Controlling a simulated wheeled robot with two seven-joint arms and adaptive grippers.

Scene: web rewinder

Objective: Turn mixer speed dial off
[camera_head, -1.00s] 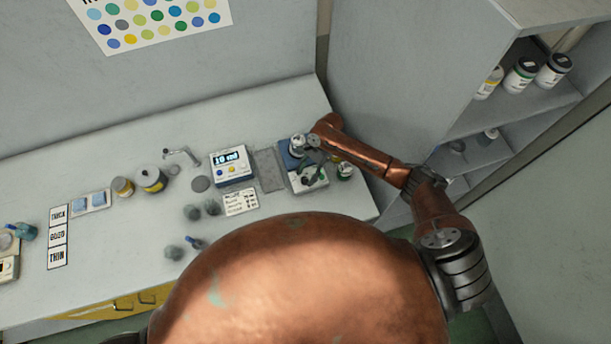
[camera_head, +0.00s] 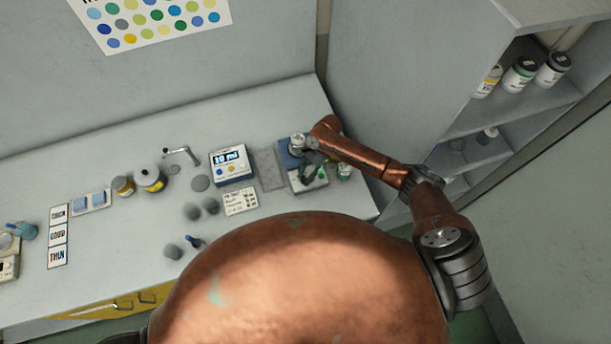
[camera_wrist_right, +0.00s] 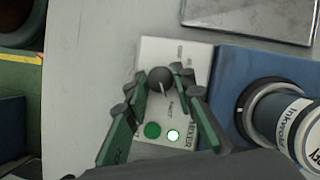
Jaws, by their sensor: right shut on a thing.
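The mixer (camera_head: 322,182) is a blue unit with a pale control panel (camera_wrist_right: 150,50) at the right end of the bench. Its dark round speed dial (camera_wrist_right: 161,79) has a light pointer line. Below the dial are a green button (camera_wrist_right: 152,130) and a small lit green lamp (camera_wrist_right: 173,136). My right gripper (camera_wrist_right: 162,82) is shut on the dial, with a green-padded finger on each side of it. In the head view my right gripper (camera_head: 311,170) is over the mixer and partly hides the panel. My left gripper is not in view.
A labelled jar (camera_wrist_right: 285,120) stands on the mixer's blue part, close to my right gripper. A scale with a lit display (camera_head: 231,165) and a grey plate (camera_head: 269,170) are to the left. A shelf cabinet (camera_head: 420,75) stands behind my right arm.

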